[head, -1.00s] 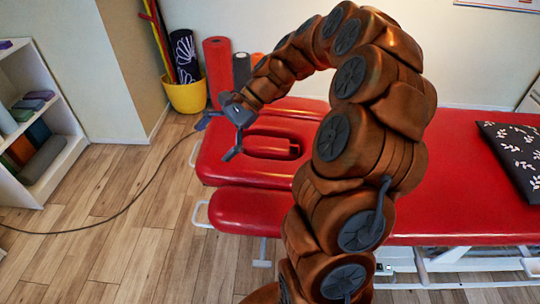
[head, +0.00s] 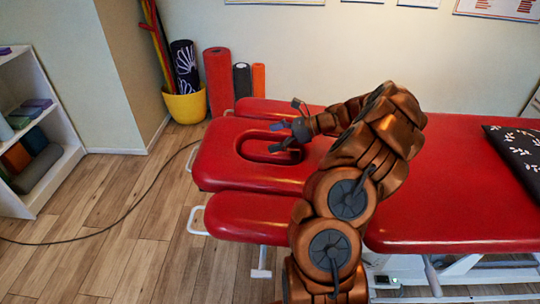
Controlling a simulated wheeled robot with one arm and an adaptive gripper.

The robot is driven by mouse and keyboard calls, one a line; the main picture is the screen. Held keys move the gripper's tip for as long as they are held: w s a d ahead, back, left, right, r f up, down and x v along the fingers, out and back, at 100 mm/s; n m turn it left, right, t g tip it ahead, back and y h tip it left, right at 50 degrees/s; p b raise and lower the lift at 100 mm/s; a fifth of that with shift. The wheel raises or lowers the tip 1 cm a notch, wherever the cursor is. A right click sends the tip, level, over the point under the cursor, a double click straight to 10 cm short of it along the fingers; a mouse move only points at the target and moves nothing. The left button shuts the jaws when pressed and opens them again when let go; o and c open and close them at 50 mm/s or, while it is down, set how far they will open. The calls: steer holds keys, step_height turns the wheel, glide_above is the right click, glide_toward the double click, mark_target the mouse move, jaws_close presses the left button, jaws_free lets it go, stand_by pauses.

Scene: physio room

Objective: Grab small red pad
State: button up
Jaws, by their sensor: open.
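A small red pad (head: 245,215) sticks out at the near left of the red treatment table (head: 460,200), with a white metal loop at its left end. A similar narrow red pad (head: 265,108) lies along the far side. Between them is the red headrest (head: 220,160) with an oval face opening. I cannot tell which pad is meant. My gripper (head: 281,126) is open and empty, with its fingers pointing left above the far rim of the face opening. It is beyond the near pad and just on the near side of the far pad. My arm hides part of the table.
A black patterned cushion (head: 518,150) lies on the table at the right. A yellow pot (head: 186,105) and upright rollers (head: 219,80) stand by the back wall. A white shelf (head: 50,140) is at the left. A cable (head: 130,208) crosses the open wooden floor.

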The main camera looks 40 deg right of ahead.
mark_target(252, 145)
steer(key=shift+x, duration=2.9)
steer(key=shift+s+a, duration=0.1)
steer(key=shift+s, duration=0.1)
steer(key=c, duration=1.1)
